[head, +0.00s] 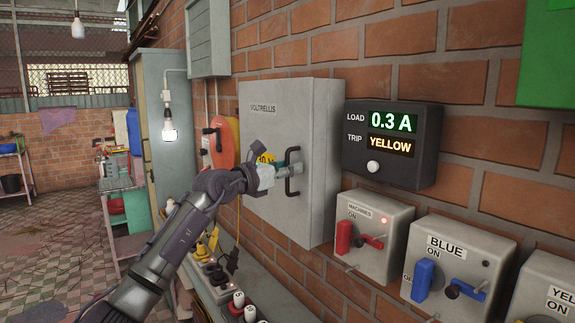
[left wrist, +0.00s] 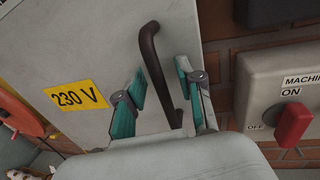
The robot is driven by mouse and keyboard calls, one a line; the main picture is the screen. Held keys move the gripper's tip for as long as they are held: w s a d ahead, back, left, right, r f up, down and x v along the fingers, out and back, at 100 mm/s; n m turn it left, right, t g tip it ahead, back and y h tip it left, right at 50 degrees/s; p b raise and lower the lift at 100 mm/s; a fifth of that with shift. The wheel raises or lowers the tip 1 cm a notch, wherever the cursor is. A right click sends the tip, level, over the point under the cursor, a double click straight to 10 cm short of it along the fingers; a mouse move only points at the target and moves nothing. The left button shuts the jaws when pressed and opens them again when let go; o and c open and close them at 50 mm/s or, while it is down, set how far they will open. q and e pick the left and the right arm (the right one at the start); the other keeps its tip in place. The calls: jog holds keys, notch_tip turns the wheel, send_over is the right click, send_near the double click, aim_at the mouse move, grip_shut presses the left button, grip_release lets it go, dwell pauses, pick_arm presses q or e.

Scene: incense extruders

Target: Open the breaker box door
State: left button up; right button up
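The breaker box (head: 318,150) is a grey metal cabinet on the brick wall, labelled VOLTRELLIS. Its door (head: 268,130) looks shut. A dark bar handle (head: 289,184) stands on the door's right side. My left gripper (head: 290,168) is at the handle, partly covering it and the yellow label. In the left wrist view, the gripper (left wrist: 163,82) has its teal-padded fingers apart, one on each side of the handle (left wrist: 160,62). Gaps show between pads and bar, so it does not grip it. The door (left wrist: 85,35) bears a yellow 230 V label (left wrist: 77,97). My right gripper is out of view.
Right of the box hang a dark load display (head: 392,145) reading 0.3 A and YELLOW, and the MACHINES (head: 375,215) and BLUE (head: 459,250) switch boxes. Below is a bench (head: 255,285) with several small items. An orange object (head: 224,140) is left of the box.

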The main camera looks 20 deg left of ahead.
pick_arm(q)
grip_shut()
jog(key=shift+s+a, duration=0.1)
jog(key=shift+a, duration=0.05)
dwell(0.4)
